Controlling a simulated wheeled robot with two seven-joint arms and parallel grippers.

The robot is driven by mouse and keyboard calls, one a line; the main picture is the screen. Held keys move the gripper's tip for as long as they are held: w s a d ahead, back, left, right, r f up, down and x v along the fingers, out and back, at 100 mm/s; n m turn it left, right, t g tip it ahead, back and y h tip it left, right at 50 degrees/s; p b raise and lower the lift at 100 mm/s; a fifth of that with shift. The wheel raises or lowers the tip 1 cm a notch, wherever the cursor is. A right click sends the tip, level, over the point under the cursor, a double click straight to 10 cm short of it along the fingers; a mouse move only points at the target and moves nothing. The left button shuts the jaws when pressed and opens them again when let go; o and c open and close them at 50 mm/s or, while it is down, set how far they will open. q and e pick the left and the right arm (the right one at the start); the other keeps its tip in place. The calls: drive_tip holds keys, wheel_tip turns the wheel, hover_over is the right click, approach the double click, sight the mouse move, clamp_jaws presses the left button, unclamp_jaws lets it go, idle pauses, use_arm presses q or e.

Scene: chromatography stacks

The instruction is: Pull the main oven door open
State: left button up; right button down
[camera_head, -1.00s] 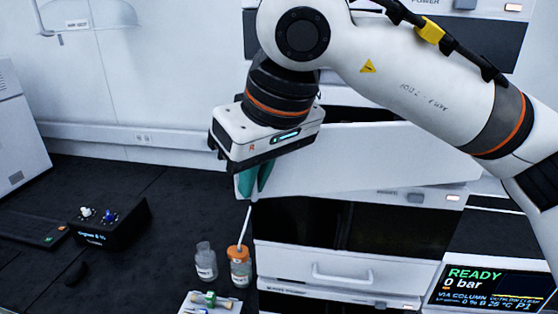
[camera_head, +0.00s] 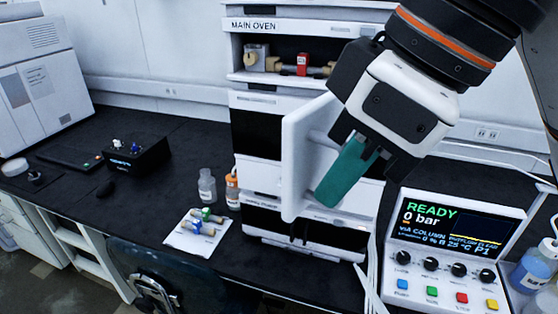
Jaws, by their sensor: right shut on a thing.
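The main oven (camera_head: 262,27) is the labelled upper bay of the white instrument stack. Its front is uncovered, and brass fittings (camera_head: 250,60) and a red block (camera_head: 302,64) show inside. The white main oven door (camera_head: 303,150) stands swung out from the stack, a broad panel turned edge-on toward me. My right gripper (camera_head: 340,183) has teal fingers and is at the door's right face, shut on the door; its fingers and body hide the grasped part, likely the handle. My left gripper is not in view.
A control box (camera_head: 455,240) reading READY, 0 bar, stands right of the stack, with white cables beside it. Bottles (camera_head: 207,186) and a white tray of small parts (camera_head: 197,233) sit left of the door. A chair (camera_head: 165,275) is below the bench edge.

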use_arm(q)
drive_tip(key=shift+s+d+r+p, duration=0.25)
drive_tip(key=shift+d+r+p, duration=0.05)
drive_tip(key=shift+p, duration=0.2)
use_arm(e)
drive_tip(key=s+d+n, duration=0.1)
drive_tip(key=s+d, duration=0.3)
drive_tip(key=d, duration=1.3)
drive_tip(key=shift+d+g, duration=0.15)
drive_tip(key=shift+g, duration=0.25)
drive_tip(key=shift+s, duration=0.1)
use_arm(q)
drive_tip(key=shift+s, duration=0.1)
use_arm(e)
drive_tip(key=c, duration=1.5)
unclamp_jaws()
